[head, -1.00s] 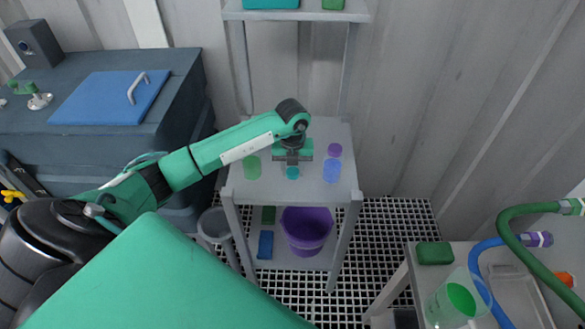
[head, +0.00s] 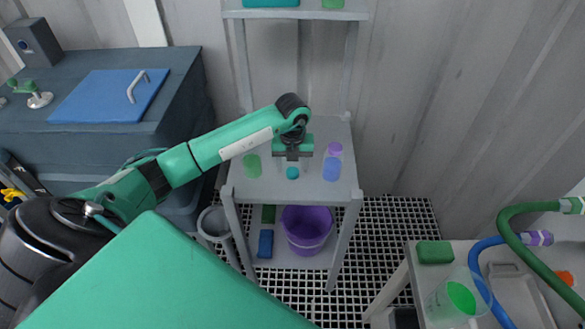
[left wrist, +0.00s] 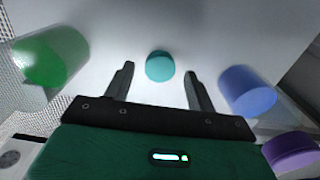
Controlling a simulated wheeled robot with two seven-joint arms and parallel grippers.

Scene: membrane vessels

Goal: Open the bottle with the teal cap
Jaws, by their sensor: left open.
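The teal cap (head: 292,173) is on the middle shelf of the grey stand, near its centre; in the left wrist view it is a round teal disc (left wrist: 160,66) seen from above. Any bottle body below it is hidden or cannot be told apart. My left gripper (head: 293,163) points down just over the cap. In the left wrist view its two fingers are spread, one on each side of the cap, with gaps between. Nothing is held. My right gripper is not in view.
A green vessel (head: 252,165) stands left of the cap. A blue vessel (head: 332,169) and a purple one (head: 335,149) stand to its right. A purple bucket (head: 306,228) is on the lower shelf. The shelf front is clear.

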